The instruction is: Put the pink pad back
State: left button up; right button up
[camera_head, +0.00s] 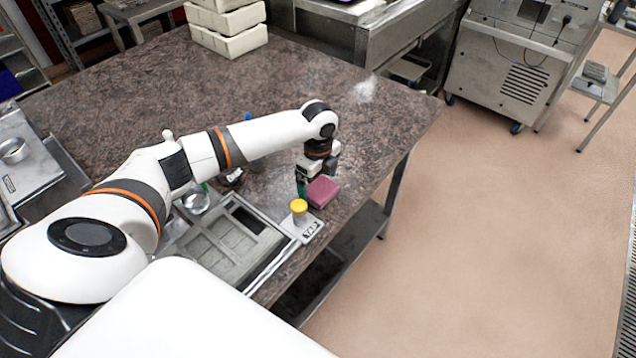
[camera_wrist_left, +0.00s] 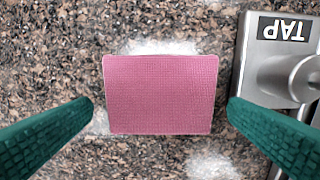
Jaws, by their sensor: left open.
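The pink pad (camera_head: 323,191) is a small block lying on the speckled stone table, close to its right edge in the head view. In the left wrist view the pink pad (camera_wrist_left: 160,94) is centred, its textured face up. My left gripper (camera_head: 306,186) is right at the pad in the head view. In the left wrist view my left gripper (camera_wrist_left: 160,112) has its two green fingers spread wide, one on each side of the pad, with gaps between. The fingers do not hold it. My right gripper is not in view.
A grey metal tray with compartments (camera_head: 207,247) stands in front of the pad. Beside it is a metal plate labelled TAP (camera_wrist_left: 285,28), with a yellow knob (camera_head: 298,206) in the head view. White blocks (camera_head: 229,42) are stacked at the back. The table's middle is clear.

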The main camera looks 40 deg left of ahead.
aim_at(318, 187)
pick_arm(q)
notch_tip(318, 187, up, 11)
jog(key=b, duration=0.1)
dwell(0.7)
